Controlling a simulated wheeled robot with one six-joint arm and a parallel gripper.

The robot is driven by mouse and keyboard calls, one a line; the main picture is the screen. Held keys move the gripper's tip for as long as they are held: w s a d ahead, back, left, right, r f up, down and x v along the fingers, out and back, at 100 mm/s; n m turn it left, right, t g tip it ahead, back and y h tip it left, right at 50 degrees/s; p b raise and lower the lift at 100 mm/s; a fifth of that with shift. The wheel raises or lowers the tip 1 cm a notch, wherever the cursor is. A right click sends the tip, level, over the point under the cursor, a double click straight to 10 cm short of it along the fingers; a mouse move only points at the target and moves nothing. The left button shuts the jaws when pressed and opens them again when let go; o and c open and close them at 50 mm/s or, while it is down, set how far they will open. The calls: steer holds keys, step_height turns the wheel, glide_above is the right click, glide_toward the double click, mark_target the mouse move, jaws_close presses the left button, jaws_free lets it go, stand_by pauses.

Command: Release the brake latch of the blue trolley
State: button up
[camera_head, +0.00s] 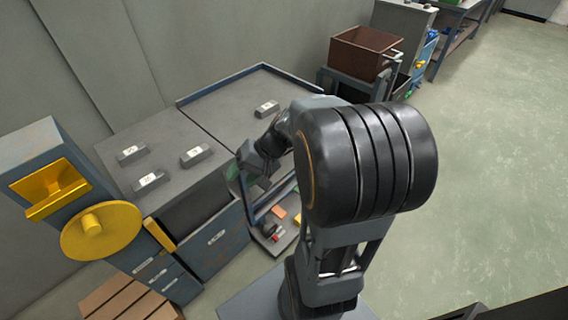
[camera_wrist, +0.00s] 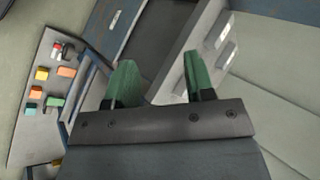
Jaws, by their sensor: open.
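A blue-framed table (camera_head: 262,67) with a grey top, probably the blue trolley, stands beside a grey-topped cabinet. A lower shelf (camera_head: 262,238) under it holds small coloured parts. The wrist view shows that shelf (camera_wrist: 25,120) at the left. My gripper (camera_head: 247,180) is at the table's near side, partly hidden by my arm. In the wrist view my gripper (camera_wrist: 161,78) has two green fingers, spread apart with nothing between them. I cannot make out the brake latch in either view.
The cabinet (camera_head: 215,245) has grey blocks (camera_head: 197,155) on top. A blue machine with a yellow disc (camera_head: 100,230) stands at the left, above a wooden pallet (camera_head: 125,300). A brown bin (camera_head: 365,52) on a dark cart is at the back. The floor (camera_head: 490,160) at right is clear.

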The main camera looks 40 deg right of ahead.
steer(key=w+d+f+m+t+y+b, duration=0.2)
steer(key=w+d+f+m+t+b, duration=0.3)
steer(key=d+f, duration=0.4)
steer(key=w+d+f+m+t+h+b, duration=0.1)
steer(key=d+f+m+t+h+b, duration=0.35)
steer(key=d, duration=0.45)
steer(key=d+f+m+t+h+b, duration=0.2)
steer(key=d+f+t+b, duration=0.25)
steer(key=d+f, duration=0.35)
steer(key=shift+t, duration=0.4)
steer(key=shift+w+a+r+b, duration=0.15)
steer(key=shift+w+a+r, duration=0.05)
steer(key=shift+w, duration=2)
steer(key=shift+w+a+r+b, duration=0.15)
steer(key=shift+w+a+r, duration=0.05)
steer(key=shift+w, duration=2.05)
steer(key=shift+w+a+r+b, duration=0.15)
steer(key=shift+w+a+r, duration=0.05)
steer(key=shift+w, duration=2)
steer(key=shift+c, duration=0.5)
jaws_close()
